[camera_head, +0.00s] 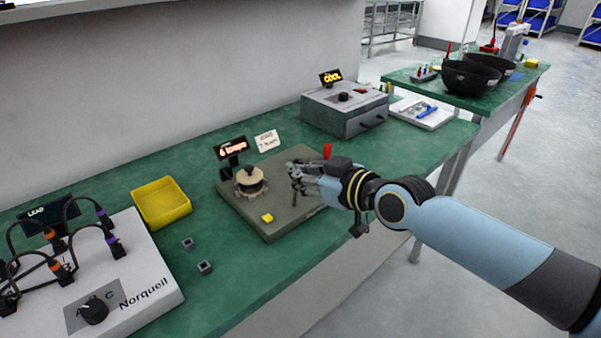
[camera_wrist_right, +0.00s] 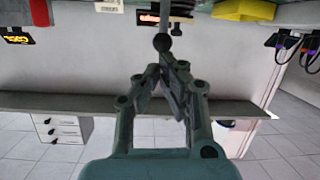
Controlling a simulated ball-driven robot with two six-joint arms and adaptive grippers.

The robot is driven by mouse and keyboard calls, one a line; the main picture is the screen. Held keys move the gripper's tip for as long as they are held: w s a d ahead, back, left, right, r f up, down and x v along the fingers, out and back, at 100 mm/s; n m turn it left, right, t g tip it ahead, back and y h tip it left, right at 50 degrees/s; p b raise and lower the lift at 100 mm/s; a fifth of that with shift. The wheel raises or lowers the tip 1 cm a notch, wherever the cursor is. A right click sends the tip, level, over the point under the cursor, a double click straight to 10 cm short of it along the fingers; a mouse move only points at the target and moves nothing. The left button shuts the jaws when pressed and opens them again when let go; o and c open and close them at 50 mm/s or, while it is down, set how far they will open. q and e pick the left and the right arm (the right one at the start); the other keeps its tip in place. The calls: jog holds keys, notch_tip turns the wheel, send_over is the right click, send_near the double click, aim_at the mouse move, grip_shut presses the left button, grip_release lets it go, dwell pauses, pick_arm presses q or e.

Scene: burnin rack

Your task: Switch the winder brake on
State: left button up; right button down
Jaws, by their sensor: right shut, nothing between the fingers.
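The winder is an olive base plate (camera_head: 268,228) on the green bench, with a cream-and-dark spool (camera_head: 250,180) and a lit display (camera_head: 231,149) reading "6 loops". A yellow block (camera_head: 267,218) is on its front part. A red upright piece (camera_head: 327,151) shows behind my right wrist. My right gripper (camera_head: 294,176) is over the plate's right part, shut and empty. In the right wrist view, its closed fingertips (camera_wrist_right: 168,64) are close to a black ball knob (camera_wrist_right: 161,42) on a grey rod; I cannot tell whether they touch. My left gripper is out of view.
A white sign (camera_head: 267,141) stands behind the plate. A yellow tray (camera_head: 161,203), two small grey blocks (camera_head: 204,267) and a cabled "Norquell" panel (camera_head: 150,265) are left. A grey box (camera_head: 335,112) with a "COOL" display is at the back. Bare bench lies in front.

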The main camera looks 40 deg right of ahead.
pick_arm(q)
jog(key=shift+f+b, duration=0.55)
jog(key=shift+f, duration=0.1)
pick_arm(e)
jog(key=shift+s+f, duration=0.35)
jog(key=shift+s, duration=0.25)
jog(key=r+p, duration=0.1)
jog(key=w+r+p, duration=0.1)
jog(key=r, duration=0.1)
jog(key=w+r+p, duration=0.1)
jog(key=shift+w+a+r, duration=0.15)
jog(key=shift+w+a, duration=0.1)
jog(key=shift+a, duration=0.05)
pick_arm(q)
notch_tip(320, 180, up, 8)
jog(key=p, duration=0.5)
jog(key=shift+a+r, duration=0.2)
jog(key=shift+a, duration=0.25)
pick_arm(e)
jog(key=v, duration=0.9)
jog(key=shift+s, duration=0.4)
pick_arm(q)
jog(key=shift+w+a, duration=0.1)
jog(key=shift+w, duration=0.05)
